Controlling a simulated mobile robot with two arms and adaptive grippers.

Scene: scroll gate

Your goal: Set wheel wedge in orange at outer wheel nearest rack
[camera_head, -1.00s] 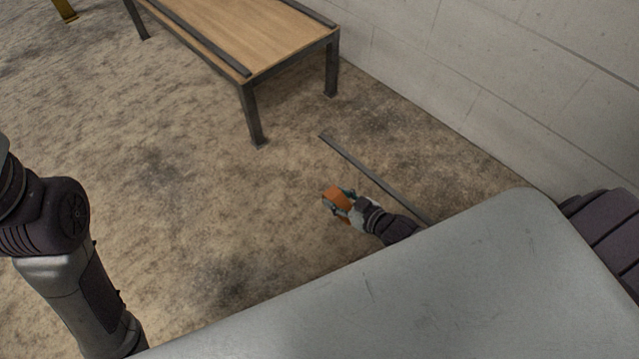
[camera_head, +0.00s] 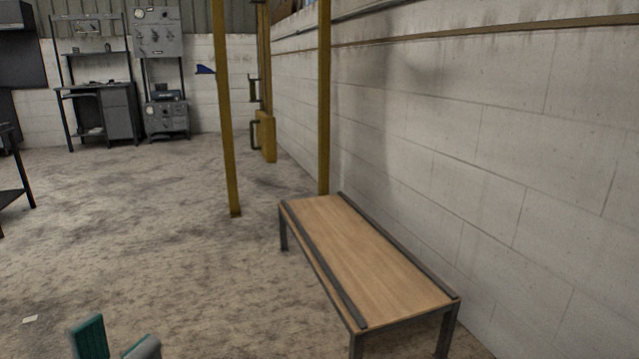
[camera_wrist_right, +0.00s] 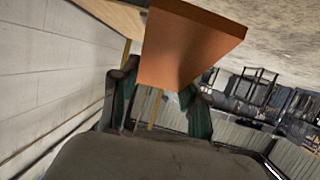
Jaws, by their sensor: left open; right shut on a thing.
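In the right wrist view an orange wedge (camera_wrist_right: 190,50) is held between the green-padded fingers of my right gripper (camera_wrist_right: 158,108), which is shut on it. The wedge stands out in front of the fingers, clear of the floor as far as the view shows. In the head view only the teal fingertips of my left gripper (camera_head: 115,345) show at the bottom edge, apart and empty. The right gripper and the wedge are out of the head view. No wheel shows in either current view.
A low wooden-topped bench (camera_head: 365,255) with dark metal rails stands along the white block wall (camera_head: 500,150) at right. Yellow posts (camera_head: 228,130) rise behind it. A workbench (camera_head: 100,110) and grey machine (camera_head: 163,90) stand at the far back. The floor at left is mostly clear.

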